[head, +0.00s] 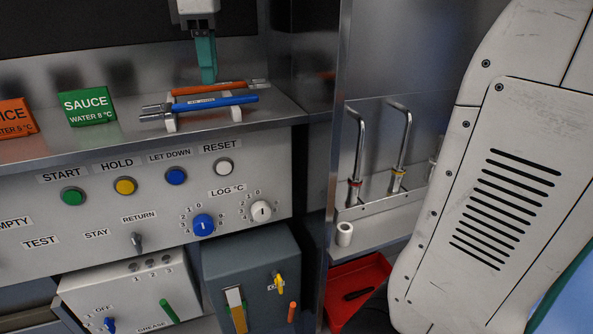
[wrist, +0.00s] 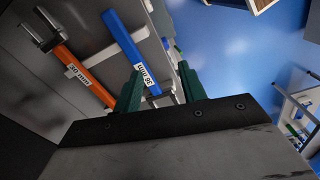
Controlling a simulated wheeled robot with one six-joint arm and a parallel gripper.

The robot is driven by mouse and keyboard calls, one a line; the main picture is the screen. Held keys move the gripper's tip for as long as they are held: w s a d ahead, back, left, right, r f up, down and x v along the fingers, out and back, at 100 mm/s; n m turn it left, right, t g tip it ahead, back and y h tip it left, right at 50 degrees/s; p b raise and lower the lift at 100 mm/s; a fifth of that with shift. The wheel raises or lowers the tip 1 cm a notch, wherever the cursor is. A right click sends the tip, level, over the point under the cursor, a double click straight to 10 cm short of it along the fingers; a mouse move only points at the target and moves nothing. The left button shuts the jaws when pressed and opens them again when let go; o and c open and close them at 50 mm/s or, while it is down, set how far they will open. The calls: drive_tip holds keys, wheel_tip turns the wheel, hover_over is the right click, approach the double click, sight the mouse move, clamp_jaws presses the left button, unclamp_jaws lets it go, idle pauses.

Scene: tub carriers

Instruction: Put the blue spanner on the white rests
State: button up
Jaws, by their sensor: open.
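The blue spanner (head: 215,103) lies lengthwise across the white rests (head: 236,113) on the steel ledge, its silver jaw toward the left. In the wrist view the blue spanner (wrist: 124,40) has a white size label and runs down to the gap between my fingers. My gripper (head: 208,79) has teal fingers pointing down, just above and behind the spanner handles. In the wrist view my gripper (wrist: 160,70) is open, its fingers apart. The frames do not show clearly whether they touch the blue handle.
An orange spanner (head: 208,88) lies just behind the blue one, roughly parallel. A green SAUCE sign (head: 87,105) stands to the left on the ledge. Knobs and buttons cover the panel below. A steel partition (head: 337,130) stands to the right, with a red bin (head: 357,280) low beyond it.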

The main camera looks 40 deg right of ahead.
drive_tip(key=s+d+f+m+t, duration=0.1)
drive_tip(key=s+d+f+m, duration=0.2)
drive_tip(key=s+f+m, duration=0.9)
drive_tip(key=s+f, duration=0.6)
drive_tip(key=s, duration=0.4)
drive_tip(key=shift+s+f, duration=0.35)
drive_tip(key=shift+c, duration=0.5)
